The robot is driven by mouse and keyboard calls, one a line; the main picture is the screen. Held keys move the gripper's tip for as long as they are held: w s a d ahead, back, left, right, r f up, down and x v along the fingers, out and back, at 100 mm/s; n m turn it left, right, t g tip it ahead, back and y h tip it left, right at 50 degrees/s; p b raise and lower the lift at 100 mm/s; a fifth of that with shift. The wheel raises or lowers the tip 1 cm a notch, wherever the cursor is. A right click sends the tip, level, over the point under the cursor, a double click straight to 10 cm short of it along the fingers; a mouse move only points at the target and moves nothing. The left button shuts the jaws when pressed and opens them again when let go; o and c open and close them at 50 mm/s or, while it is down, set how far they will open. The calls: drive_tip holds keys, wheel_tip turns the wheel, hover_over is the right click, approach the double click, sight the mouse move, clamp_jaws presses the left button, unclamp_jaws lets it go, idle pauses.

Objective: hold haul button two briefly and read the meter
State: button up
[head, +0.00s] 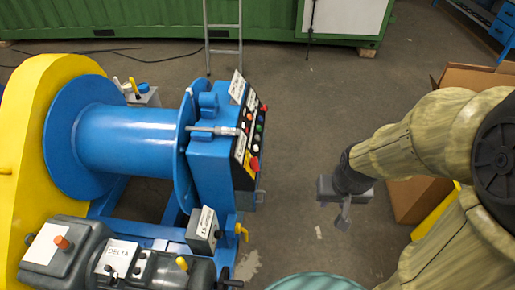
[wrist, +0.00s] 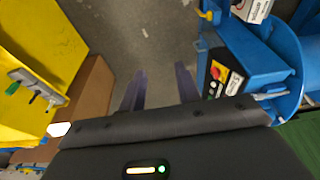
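The control panel (head: 249,132) is on the right face of the blue winch housing. It carries several coloured buttons, white labels and a red knob on yellow (head: 254,163) at its lower end. The labels are too small to read, so I cannot tell which button is haul button two or where the meter is. My gripper (head: 343,212) is to the right of the panel, apart from it, pointing down over the floor. In the wrist view my gripper (wrist: 159,88) has two fingers spread apart with nothing between them. The panel (wrist: 222,82) shows right of the fingers there.
The blue drum (head: 128,140) with its yellow guard (head: 22,120) fills the left. A grey DELTA unit (head: 122,258) is at the front left. A cardboard box (head: 408,198) stands behind my arm. A ladder (head: 223,40) leans on the green container (head: 120,25). Floor between panel and gripper is clear.

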clamp_jaws()
idle(1.3)
